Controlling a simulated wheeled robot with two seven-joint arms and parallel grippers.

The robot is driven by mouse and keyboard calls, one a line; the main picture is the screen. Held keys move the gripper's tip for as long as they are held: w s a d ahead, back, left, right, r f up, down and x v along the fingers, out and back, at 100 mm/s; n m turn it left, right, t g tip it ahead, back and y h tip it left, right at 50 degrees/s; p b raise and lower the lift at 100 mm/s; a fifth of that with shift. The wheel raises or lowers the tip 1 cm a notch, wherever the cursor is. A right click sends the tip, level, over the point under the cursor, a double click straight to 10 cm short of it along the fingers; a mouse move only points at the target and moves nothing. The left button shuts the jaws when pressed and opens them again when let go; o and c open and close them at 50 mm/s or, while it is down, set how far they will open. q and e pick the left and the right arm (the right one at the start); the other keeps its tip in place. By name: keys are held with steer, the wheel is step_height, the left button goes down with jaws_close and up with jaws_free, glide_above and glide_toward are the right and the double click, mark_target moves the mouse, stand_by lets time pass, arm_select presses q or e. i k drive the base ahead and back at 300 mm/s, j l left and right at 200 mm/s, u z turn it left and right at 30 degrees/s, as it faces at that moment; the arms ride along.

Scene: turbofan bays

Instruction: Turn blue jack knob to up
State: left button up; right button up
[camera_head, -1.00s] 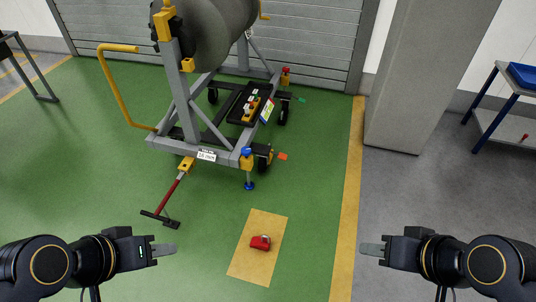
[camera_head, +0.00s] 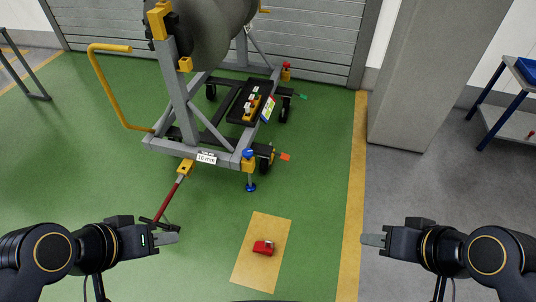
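The blue jack knob (camera_head: 248,153) sits on top of a yellow jack block (camera_head: 247,165) at the near right corner of the grey engine stand (camera_head: 215,158). A blue foot (camera_head: 250,187) shows below it near the floor. My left gripper (camera_head: 178,238) is in the lower left, well short of the knob and empty. My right gripper (camera_head: 362,240) is in the lower right, also empty and apart from the knob. Both are seen side-on, so the gap between their fingers does not show.
A red object (camera_head: 263,248) lies on a yellow floor mat (camera_head: 250,275) between my grippers. A red tow bar (camera_head: 168,203) sticks out from the stand's front. A grey pillar (camera_head: 405,90) and a blue-legged table (camera_head: 500,100) stand at right. Green floor around the mat is clear.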

mark_target(247, 152)
steer(key=i+l+u, duration=0.1)
steer(key=i+l, duration=0.9)
steer(key=l, duration=0.2)
steer(key=i+l+u, duration=0.15)
steer(key=i+l, duration=0.4)
